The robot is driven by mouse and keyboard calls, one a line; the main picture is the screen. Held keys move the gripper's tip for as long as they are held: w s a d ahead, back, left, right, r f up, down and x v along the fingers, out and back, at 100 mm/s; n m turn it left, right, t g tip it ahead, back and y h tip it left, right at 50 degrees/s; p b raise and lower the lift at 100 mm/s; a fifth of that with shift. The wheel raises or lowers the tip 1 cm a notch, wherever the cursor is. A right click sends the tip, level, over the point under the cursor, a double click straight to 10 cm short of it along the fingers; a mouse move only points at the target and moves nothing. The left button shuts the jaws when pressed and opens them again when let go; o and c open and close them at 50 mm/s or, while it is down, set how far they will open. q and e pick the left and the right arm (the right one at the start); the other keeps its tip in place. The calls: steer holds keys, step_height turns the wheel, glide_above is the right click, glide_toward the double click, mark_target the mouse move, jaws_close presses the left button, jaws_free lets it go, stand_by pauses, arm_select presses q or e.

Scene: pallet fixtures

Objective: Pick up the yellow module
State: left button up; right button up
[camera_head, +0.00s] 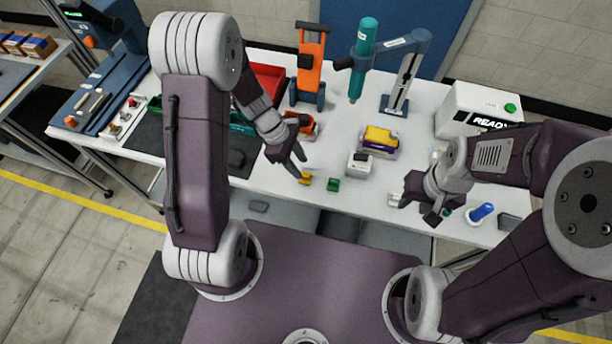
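Two yellow things show in the head view. A small yellow piece (305,178) lies near the table's front edge. A larger yellow block (379,135) sits on a purple and white base near the middle. I cannot tell which is the yellow module. My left gripper (297,165) points down just behind and left of the small yellow piece, its fingers apart and seemingly empty. Whether a fingertip touches the piece is unclear. My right gripper (415,208) is over the table's front right part, with its fingers spread and nothing visible between them.
A green piece (333,184) and a white box (359,164) stand close right of the small yellow piece. An orange stand (311,60), a teal press (364,50) and a white READY box (480,108) stand behind.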

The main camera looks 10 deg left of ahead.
mark_target(306, 174)
arm_select(q)
steer(key=x, duration=0.3)
steer(key=shift+s+d+f, duration=0.15)
steer(key=shift+s, duration=0.1)
steer(key=shift+w+d+f+b, duration=0.15)
steer(key=shift+f+b, duration=0.15)
steer(key=shift+w+d+f, duration=0.1)
steer(key=shift+w, duration=0.1)
steer(key=shift+s, duration=0.2)
jaws_close()
steer(key=shift+w, duration=0.1)
